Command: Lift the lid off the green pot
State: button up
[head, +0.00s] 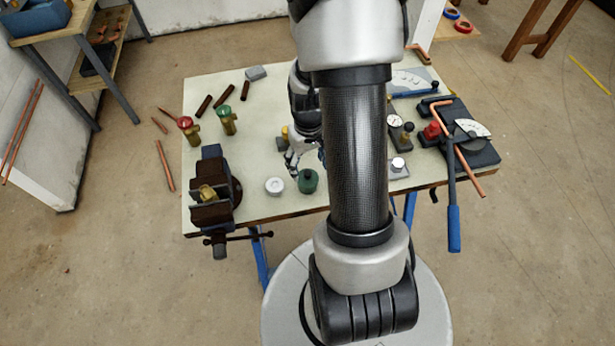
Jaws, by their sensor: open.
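The green pot (308,183) stands upright near the front edge of the workbench, left of my arm. Its top is dark green, and I cannot make out where the lid meets the pot. My gripper (298,163) is open, just behind and above the pot in the picture. I see nothing held in it. My arm hides part of the gripper, and I cannot tell how high it is above the bench.
A white ring-shaped roll (275,185) sits just left of the pot. A vise (213,192) is at the bench's left edge, with valves (227,119) behind. A pipe bender (462,150) is at the right. The bench's (255,130) middle left is mostly clear.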

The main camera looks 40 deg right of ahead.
aim_at(308, 173)
notch_tip(308, 173, down, 5)
jog(key=shift+a+b, duration=0.15)
jog(key=shift+b, duration=0.6)
jog(key=shift+r, duration=0.1)
jog(key=c, duration=0.7)
jog(key=shift+r, duration=0.1)
jog(key=shift+c, duration=0.2)
